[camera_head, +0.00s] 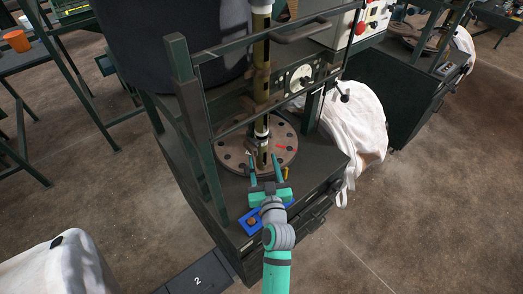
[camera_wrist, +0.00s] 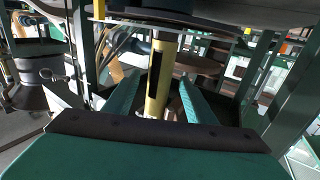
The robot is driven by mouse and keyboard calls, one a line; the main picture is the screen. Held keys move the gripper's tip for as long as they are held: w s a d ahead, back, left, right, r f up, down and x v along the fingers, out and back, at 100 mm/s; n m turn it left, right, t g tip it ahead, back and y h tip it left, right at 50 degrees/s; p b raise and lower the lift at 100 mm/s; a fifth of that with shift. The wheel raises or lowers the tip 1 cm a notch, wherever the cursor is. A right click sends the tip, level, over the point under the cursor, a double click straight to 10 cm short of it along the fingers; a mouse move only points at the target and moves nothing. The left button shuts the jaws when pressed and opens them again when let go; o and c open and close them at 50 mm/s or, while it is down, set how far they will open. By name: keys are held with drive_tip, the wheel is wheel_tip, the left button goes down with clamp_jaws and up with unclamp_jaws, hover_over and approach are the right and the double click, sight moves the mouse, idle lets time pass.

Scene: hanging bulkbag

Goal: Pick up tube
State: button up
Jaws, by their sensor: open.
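An upright pale-yellow tube (camera_wrist: 163,70) with a dark slot in its side stands ahead of my gripper (camera_wrist: 160,80) in the wrist view. In the head view the tube (camera_head: 262,158) is low on the machine's vertical column line, above a round drilled flange plate (camera_head: 232,157). My gripper (camera_head: 263,160) is open, with one teal finger toward each side of the tube. I cannot tell whether the fingers touch it or how deep it sits between them. The tube's lower end is partly hidden by my gripper.
A dark frame post (camera_head: 194,120) stands to the left and a crossbar handle (camera_head: 300,32) is above. A blue tray (camera_head: 246,228) lies on the bench's front edge. An orange cup (camera_head: 17,41) is far left.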

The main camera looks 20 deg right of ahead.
sight(262, 160)
drive_tip(key=shift+w+d+f, duration=0.1)
drive_tip(key=shift+w+d, duration=0.1)
drive_tip(key=shift+w, duration=0.75)
drive_tip(key=shift+w+d, duration=0.15)
drive_tip(key=shift+w, duration=0.8)
drive_tip(key=shift+c, duration=0.4)
drive_tip(key=c, duration=1.2)
